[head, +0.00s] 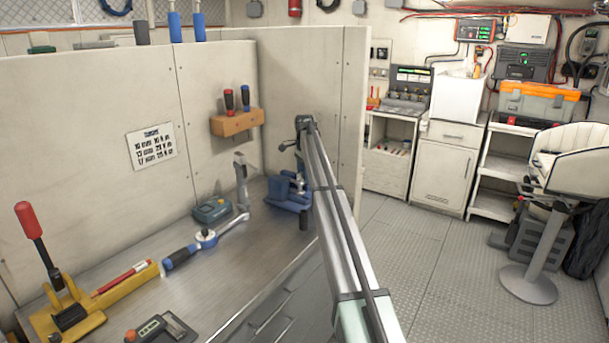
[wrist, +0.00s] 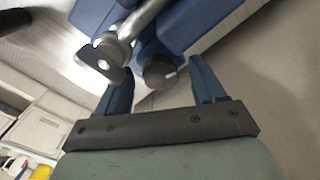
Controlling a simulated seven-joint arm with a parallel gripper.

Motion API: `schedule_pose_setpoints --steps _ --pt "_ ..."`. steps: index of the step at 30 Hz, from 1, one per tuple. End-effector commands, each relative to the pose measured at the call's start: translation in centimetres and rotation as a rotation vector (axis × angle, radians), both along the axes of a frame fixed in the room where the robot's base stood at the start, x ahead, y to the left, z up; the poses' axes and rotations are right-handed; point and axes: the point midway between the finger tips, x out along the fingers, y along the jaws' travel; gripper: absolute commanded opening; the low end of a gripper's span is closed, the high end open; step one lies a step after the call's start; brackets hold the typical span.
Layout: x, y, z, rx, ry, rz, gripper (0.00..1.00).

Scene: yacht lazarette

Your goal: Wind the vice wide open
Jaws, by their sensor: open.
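The blue vice (head: 284,193) stands at the right end of the metal workbench (head: 240,258), partly hidden behind my arm. In the wrist view its blue body (wrist: 190,22) fills the top, with a silver handle bar (wrist: 128,36) in front of it. A dark rounded knob (wrist: 160,74) lies between my fingertips. My gripper (wrist: 162,70) is open, with its two blue fingers on either side of the knob. I cannot tell whether either finger touches it. In the head view my arm hides the fingers. The gap between the vice jaws cannot be made out.
On the bench lie a blue-handled torque wrench (head: 205,240), a teal-grey device (head: 211,210) and a yellow tool with a red lever (head: 65,310). A wooden screwdriver rack (head: 237,123) hangs on the panel. The floor (head: 440,250) to the right is clear up to a seat (head: 570,165).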

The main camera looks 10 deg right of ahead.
Motion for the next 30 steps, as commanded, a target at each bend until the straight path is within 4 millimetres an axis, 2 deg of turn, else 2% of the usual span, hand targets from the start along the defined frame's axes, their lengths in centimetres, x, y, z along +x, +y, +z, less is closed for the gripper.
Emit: schedule_pose_setpoints --steps 8,26,30 --pt "0.01 0.0 -0.13 0.0 0.0 0.0 0.69" --pt "0.01 0.0 -0.12 0.0 0.0 0.0 0.13" --pt "-0.01 0.0 -0.11 0.0 0.0 0.023 0.13"
